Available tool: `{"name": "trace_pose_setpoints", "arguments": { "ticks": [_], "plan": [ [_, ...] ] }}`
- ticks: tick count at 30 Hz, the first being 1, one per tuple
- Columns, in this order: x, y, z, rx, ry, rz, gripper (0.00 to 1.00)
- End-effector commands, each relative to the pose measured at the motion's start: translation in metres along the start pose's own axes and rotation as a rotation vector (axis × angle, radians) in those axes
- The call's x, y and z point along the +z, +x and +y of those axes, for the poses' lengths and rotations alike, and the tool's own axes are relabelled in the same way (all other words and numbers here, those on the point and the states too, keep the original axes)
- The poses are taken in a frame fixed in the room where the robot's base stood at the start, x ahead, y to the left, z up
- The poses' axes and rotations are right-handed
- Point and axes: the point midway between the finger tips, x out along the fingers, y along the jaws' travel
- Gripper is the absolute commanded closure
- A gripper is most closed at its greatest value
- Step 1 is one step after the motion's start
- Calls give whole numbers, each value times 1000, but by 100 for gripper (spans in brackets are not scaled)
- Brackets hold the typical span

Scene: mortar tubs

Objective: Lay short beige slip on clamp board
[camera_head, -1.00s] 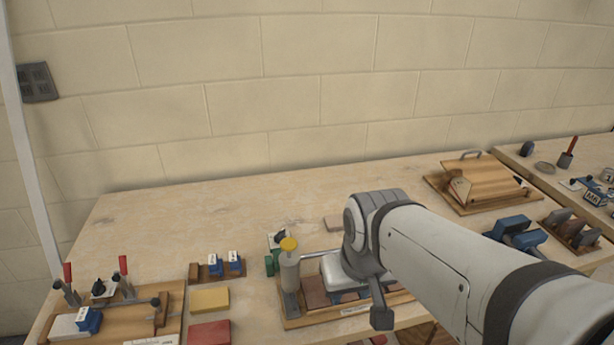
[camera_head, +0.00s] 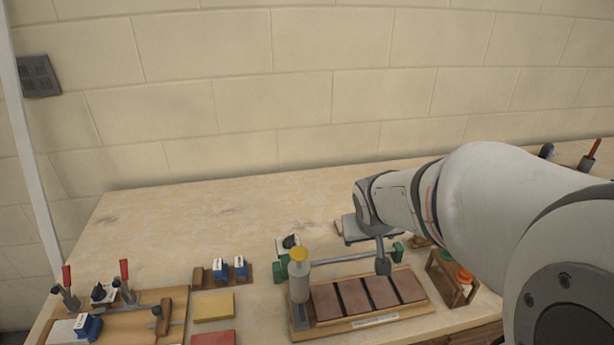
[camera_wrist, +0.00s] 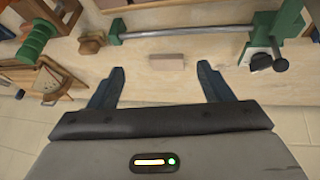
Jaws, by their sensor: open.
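A small pinkish-beige slip (camera_wrist: 166,62) lies on the bench top in the wrist view, beyond the gap between my fingertips. My gripper (camera_wrist: 161,69) is open, with one finger on each side of that gap and nothing between them. In the head view my gripper (camera_head: 352,229) is over the bench behind the brick tray, and the slip is hidden there. The clamp board (camera_head: 150,296) is at the lower left of the head view. It has red-handled clamps, and a pale slab and a blue block rest on it.
A tray of red-brown tiles (camera_head: 365,321) with a metal bar and a yellow-capped post stands at front centre. Yellow (camera_head: 213,307) and red (camera_head: 213,338) blocks lie left of it, near a rack with blue blocks (camera_head: 239,267). The back left bench is clear.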

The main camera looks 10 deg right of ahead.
Motion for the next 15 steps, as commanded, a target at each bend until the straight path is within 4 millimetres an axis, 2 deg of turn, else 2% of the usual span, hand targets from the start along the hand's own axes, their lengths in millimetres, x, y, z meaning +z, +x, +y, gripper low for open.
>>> {"name": "trace_pose_setpoints", "arguments": {
  "ticks": [1, 6, 9, 12, 15],
  "plan": [
    [-14, 28, 8, 12, 3, 36, 23],
    [-55, 95, 19, -27, 2, 185, 9],
    [-66, 125, 15, -97, 1, 232, 1],
    [-72, 145, 12, -147, 0, 269, 0],
    [-74, 156, 9, -181, 0, 288, 0]
  ]
}}
